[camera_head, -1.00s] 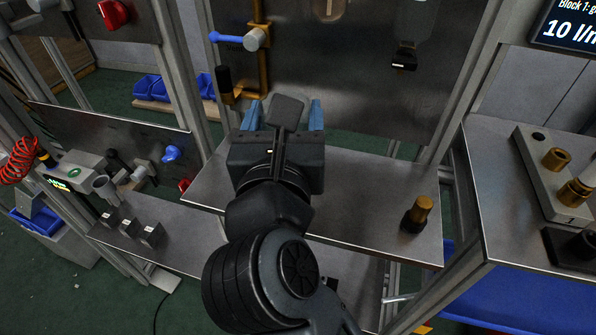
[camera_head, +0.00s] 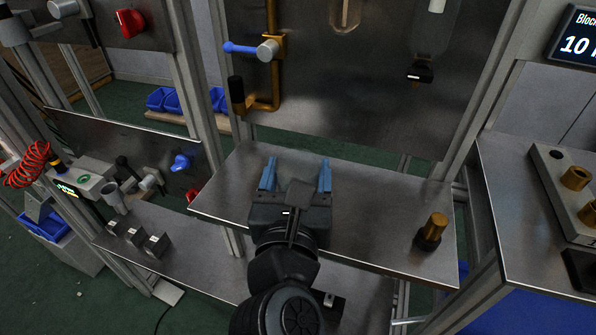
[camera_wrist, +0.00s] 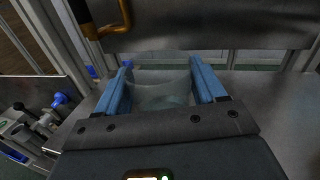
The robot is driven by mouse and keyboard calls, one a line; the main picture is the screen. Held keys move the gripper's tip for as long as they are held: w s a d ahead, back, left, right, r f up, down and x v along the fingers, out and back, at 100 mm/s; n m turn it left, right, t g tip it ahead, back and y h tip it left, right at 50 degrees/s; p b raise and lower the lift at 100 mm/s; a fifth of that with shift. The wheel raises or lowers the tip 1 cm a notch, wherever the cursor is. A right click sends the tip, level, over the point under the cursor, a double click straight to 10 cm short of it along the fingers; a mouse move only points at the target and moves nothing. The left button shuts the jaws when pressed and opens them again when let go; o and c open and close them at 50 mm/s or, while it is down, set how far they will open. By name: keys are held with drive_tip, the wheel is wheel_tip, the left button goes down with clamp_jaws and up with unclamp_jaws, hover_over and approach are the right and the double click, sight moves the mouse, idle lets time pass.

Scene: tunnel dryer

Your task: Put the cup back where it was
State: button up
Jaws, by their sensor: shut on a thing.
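The cup (camera_wrist: 162,97) is clear and see-through, and it shows in the wrist view between the two blue fingers. My gripper (camera_wrist: 161,74) is shut on it, one finger on each side. In the head view my gripper (camera_head: 297,175) is over the left-middle part of the metal shelf (camera_head: 375,215), in front of the upright panel. The cup can hardly be made out there. I cannot tell whether its base touches the shelf.
A brass fitting (camera_head: 431,232) stands on the shelf at the right. The upright metal panel (camera_head: 370,85) with a blue-handled valve (camera_head: 267,49) rises behind. A side bench (camera_head: 510,225) with a fitting block is at right. The shelf between gripper and brass fitting is clear.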

drive_tip(key=o, duration=1.1)
drive_tip(key=shift+o, duration=0.2)
drive_tip(key=shift+r, duration=0.15)
drive_tip(key=shift+s+a, duration=0.1)
drive_tip(key=shift+s, duration=0.25)
drive_tip(key=s+a, duration=0.1)
drive_tip(key=s, duration=1)
drive_tip(key=shift+b, duration=0.35)
drive_tip(key=shift+s, duration=0.1)
